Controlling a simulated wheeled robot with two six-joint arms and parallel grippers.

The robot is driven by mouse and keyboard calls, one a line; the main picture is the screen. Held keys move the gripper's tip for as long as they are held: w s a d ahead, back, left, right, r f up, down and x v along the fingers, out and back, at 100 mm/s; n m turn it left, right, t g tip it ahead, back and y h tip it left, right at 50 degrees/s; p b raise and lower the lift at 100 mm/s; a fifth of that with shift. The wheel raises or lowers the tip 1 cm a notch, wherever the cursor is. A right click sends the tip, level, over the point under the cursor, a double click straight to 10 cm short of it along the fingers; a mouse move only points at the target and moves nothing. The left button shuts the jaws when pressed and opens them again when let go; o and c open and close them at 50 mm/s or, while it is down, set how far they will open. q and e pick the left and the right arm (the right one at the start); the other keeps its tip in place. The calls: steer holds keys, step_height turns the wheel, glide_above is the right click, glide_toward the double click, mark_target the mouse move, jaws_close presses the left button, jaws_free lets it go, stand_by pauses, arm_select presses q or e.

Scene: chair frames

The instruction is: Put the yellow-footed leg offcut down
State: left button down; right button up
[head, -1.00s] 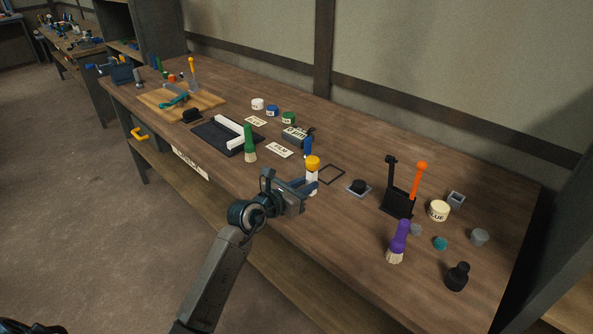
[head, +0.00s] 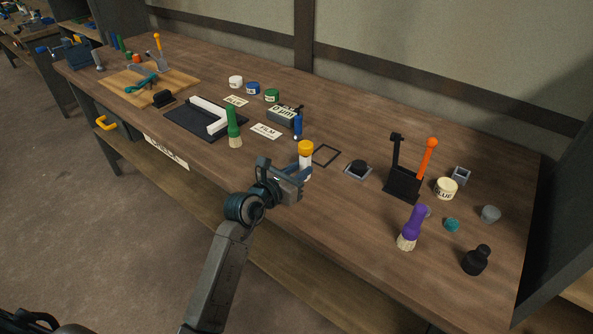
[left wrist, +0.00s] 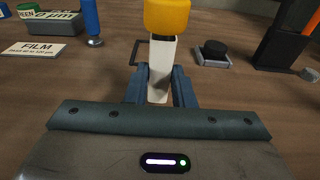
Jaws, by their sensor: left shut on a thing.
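The yellow-footed leg offcut (head: 306,150) is a short white piece with a yellow foot at its top. It stands upright between the fingers of my left gripper (head: 304,174), which is shut on it near the bench front. In the left wrist view the white shaft of the offcut (left wrist: 161,65) is between the two blue fingers of the left gripper (left wrist: 159,88). Its lower end is partly hidden by the gripper, so I cannot tell whether it touches the bench. A black square outline (head: 326,156) lies on the bench just behind and right of it. My right gripper is not in view.
A film card (head: 267,131), a grey box (head: 284,116) and a blue-handled tool (head: 298,125) are behind left. A black knob on a grey plate (head: 358,169), a black stand (head: 402,182) and a purple brush (head: 412,228) are to the right. Bare wood (head: 335,205) lies in front.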

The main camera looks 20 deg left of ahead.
arm_select(q)
steer(key=shift+s+d+r, duration=0.1)
steer(key=shift+d, duration=0.05)
steer(key=shift+f, duration=0.25)
steer(key=c, duration=1.2)
jaws_free()
steer(key=shift+c, duration=0.2)
steer(key=shift+r, duration=0.1)
